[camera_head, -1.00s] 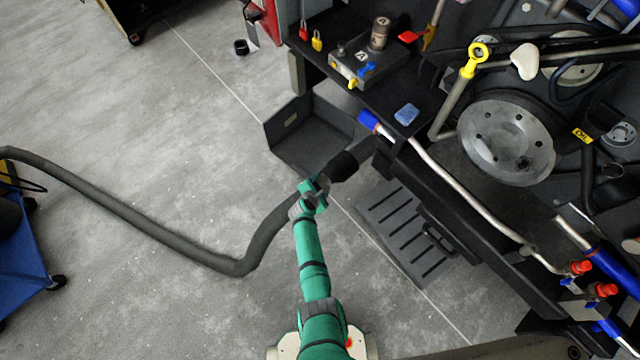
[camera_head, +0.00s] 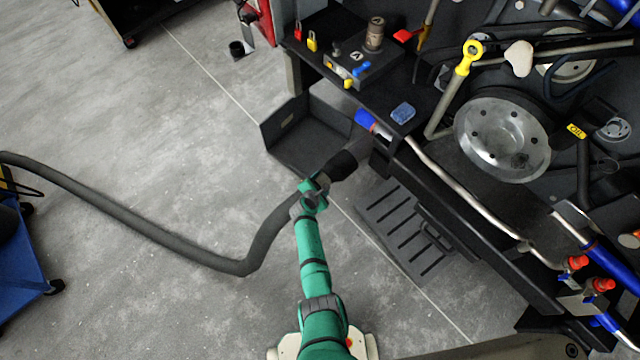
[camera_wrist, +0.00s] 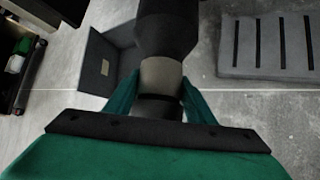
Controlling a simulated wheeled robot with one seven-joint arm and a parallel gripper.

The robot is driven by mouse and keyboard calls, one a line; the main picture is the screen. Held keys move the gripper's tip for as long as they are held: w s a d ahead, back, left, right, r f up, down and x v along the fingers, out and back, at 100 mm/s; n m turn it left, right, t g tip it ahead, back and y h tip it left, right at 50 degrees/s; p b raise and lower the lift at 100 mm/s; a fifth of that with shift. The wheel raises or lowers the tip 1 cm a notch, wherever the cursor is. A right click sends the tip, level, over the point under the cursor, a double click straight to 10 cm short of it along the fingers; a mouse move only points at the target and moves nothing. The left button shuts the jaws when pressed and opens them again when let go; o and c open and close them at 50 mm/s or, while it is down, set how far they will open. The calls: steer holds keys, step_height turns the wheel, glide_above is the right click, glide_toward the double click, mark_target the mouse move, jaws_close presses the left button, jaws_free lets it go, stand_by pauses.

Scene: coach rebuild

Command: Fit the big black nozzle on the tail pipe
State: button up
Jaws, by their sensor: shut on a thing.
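The big black nozzle (camera_head: 342,164) is on the end of a thick dark hose (camera_head: 130,228). My gripper (camera_head: 314,193) is shut on the pale grey collar just behind the nozzle. In the wrist view my gripper's two green fingers (camera_wrist: 160,82) stand on either side of this collar, and the black nozzle (camera_wrist: 168,28) points away from me. The grey tail pipe (camera_head: 364,149) shows just past the nozzle's mouth, under the edge of the coach. The nozzle is in line with the pipe and overlaps its end in the head view; I cannot tell whether it is around the pipe.
A dark open-topped box (camera_head: 305,140) stands just left of the pipe. A slatted dark step (camera_head: 405,228) lies to the right. The engine bay's black ledge (camera_head: 400,85) is above, with a blue sponge (camera_head: 403,112) on it.

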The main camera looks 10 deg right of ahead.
steer(key=shift+w+d, duration=0.25)
steer(key=shift+d, duration=0.1)
steer(key=o, duration=1.8)
steer(key=shift+s+f, duration=0.1)
steer(key=shift+v, duration=4)
steer(key=shift+a, duration=0.1)
steer(key=v, duration=1)
steer(key=shift+s+a+r, duration=0.1)
steer(key=shift+s+r, duration=0.15)
